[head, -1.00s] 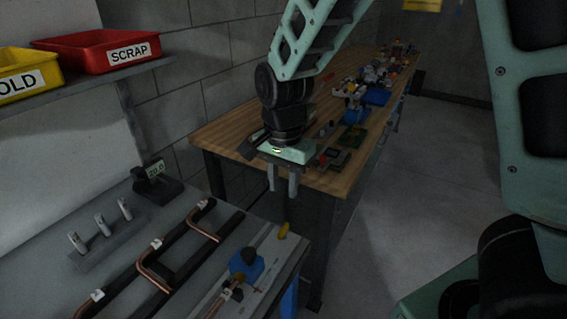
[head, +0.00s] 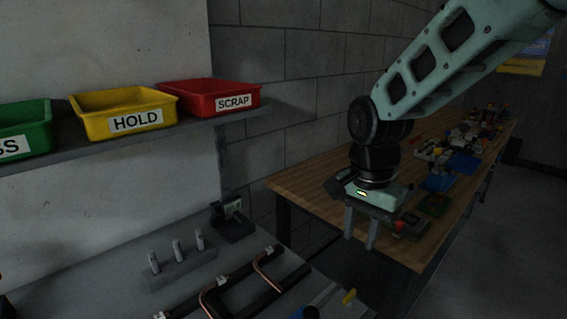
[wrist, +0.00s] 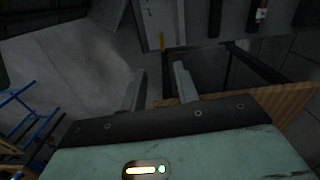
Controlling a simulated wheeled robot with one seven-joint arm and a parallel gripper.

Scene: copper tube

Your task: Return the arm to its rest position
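My arm reaches in from the upper right of the head view, its pale green link sloping down to the dark wrist. My gripper (head: 360,242) points down, its two grey fingers apart with nothing between them. It hangs in front of the near end of the wooden workbench (head: 315,187), above the gap beside the grey bench. In the wrist view the gripper (wrist: 159,68) also shows two separated fingers and no held object. Bent copper tubes (head: 268,274) lie in the dark rack on the grey bench at the bottom.
A shelf carries a green bin (head: 25,128), a yellow HOLD bin (head: 88,113) and a red SCRAP bin (head: 190,98). A small display gauge (head: 232,222) and a holder with three upright pieces (head: 180,268) stand on the grey bench. Clutter covers the wooden workbench's far part.

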